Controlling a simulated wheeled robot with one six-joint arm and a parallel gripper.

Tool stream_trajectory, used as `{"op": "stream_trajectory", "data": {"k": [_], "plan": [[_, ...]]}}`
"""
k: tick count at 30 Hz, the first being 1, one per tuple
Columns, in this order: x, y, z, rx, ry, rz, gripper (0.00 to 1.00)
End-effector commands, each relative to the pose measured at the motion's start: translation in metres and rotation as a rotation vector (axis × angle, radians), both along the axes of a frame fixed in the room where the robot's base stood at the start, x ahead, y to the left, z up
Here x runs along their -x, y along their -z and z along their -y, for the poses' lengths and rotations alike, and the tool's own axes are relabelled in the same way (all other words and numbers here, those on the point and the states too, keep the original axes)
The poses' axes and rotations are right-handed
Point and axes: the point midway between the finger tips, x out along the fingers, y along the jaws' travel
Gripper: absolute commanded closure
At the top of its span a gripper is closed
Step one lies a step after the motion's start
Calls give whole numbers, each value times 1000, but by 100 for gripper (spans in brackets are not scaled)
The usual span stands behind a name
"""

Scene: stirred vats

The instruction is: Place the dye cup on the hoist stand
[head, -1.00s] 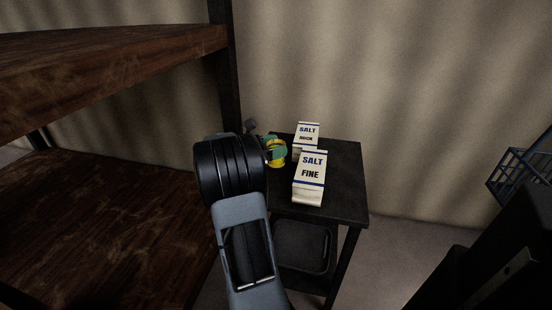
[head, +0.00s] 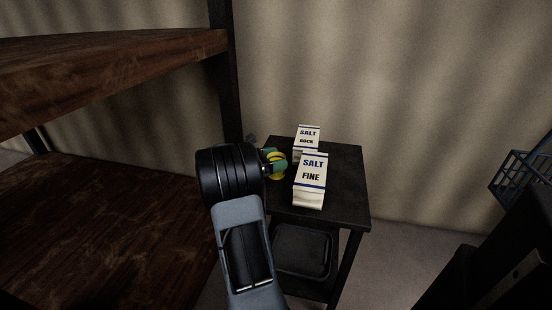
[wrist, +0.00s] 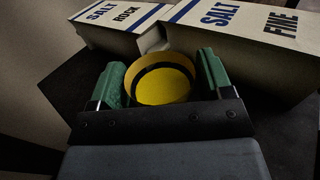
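The dye cup (wrist: 160,86) is a round yellow cup with a dark band inside and bright yellow at its bottom. In the wrist view it sits between the two green fingers of my gripper (wrist: 163,82). The left finger looks close against it; a narrow dark gap shows at the right finger. My gripper looks open around it. In the head view my gripper (head: 274,160) is at the left edge of a small dark table, and the yellow cup (head: 279,176) is partly hidden by a finger. I cannot make out a hoist stand.
A fine salt box (head: 311,182) and a rock salt box (head: 308,136) stand just right of the cup on the dark table (head: 343,193). A wooden shelf rack (head: 110,220) is on the left. A blue wire basket (head: 513,175) is at the right edge.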

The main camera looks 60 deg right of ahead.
Motion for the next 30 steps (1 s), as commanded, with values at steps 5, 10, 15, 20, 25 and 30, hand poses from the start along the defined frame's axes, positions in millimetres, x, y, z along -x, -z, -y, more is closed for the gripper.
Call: {"op": "stream_trajectory", "data": {"k": [5,10,15,20,25,30], "plan": [[0,0,0,0,0,0,10],[0,0,0,0,0,0,10],[-2,-5,-2,0,-1,0,10],[-17,-6,-22,-1,-5,-1,10],[-37,-6,-50,-1,-4,-1,10],[-55,-6,-73,0,-3,0,10]]}}
